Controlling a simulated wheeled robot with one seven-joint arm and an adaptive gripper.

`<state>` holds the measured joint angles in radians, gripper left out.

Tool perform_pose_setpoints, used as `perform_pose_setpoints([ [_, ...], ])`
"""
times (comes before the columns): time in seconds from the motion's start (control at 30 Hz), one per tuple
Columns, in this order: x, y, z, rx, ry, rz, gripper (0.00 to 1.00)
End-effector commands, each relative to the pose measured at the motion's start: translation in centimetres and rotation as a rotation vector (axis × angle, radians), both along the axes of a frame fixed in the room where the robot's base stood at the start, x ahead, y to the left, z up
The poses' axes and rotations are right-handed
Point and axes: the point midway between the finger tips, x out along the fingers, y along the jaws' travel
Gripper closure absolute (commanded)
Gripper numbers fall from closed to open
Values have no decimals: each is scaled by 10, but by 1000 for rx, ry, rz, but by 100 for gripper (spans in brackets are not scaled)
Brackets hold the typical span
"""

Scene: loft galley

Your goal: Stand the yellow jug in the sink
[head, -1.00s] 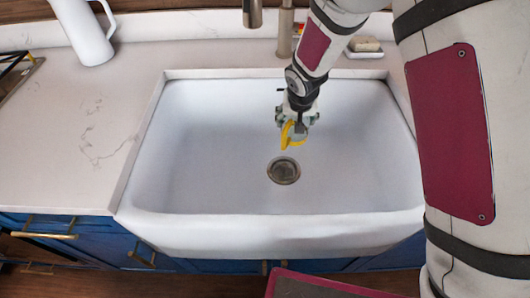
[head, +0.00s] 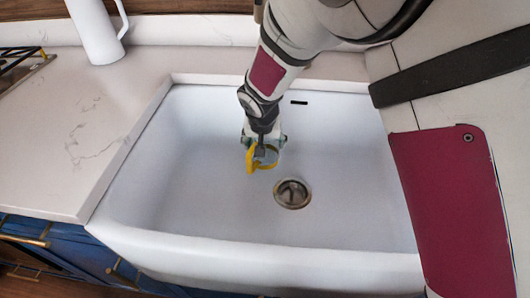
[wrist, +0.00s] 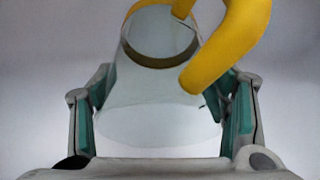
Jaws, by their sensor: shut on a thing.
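The yellow jug shows in the wrist view as a pale, see-through body (wrist: 150,115) with a thick yellow handle (wrist: 230,42) at the upper right. My gripper (wrist: 165,120) has its two green-padded fingers on either side of the body and is shut on it. In the head view my gripper (head: 263,140) points down inside the white sink (head: 180,180), left of and behind the drain. The jug's yellow handle (head: 250,160) shows below the fingers; most of the body is hidden or too small. I cannot tell whether the jug touches the sink floor.
The drain (head: 292,193) lies in the sink floor, to the right of the jug. A white pitcher (head: 95,32) stands on the counter (head: 85,125) at the back left. A dark rack (head: 22,65) is at the far left. The sink floor around the jug looks clear.

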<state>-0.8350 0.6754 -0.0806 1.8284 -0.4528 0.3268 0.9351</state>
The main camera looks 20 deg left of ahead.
Motion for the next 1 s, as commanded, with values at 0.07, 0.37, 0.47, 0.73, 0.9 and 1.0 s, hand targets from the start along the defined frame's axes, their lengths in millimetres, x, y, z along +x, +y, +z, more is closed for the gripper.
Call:
perform_pose_setpoints([
  [0.07, 0, 0, -6, -1, 1, 0, 61],
  [0.37, 0, 0, -38, 0, 0, 1, 61],
  [0.47, 0, 0, -37, 1, -1, 0, 61],
  [0.73, 0, 0, -40, 0, 0, 0, 19],
  [0.9, 0, 0, -40, 0, 0, 0, 10],
  [1.0, 0, 0, -40, 0, 0, 0, 10],
])
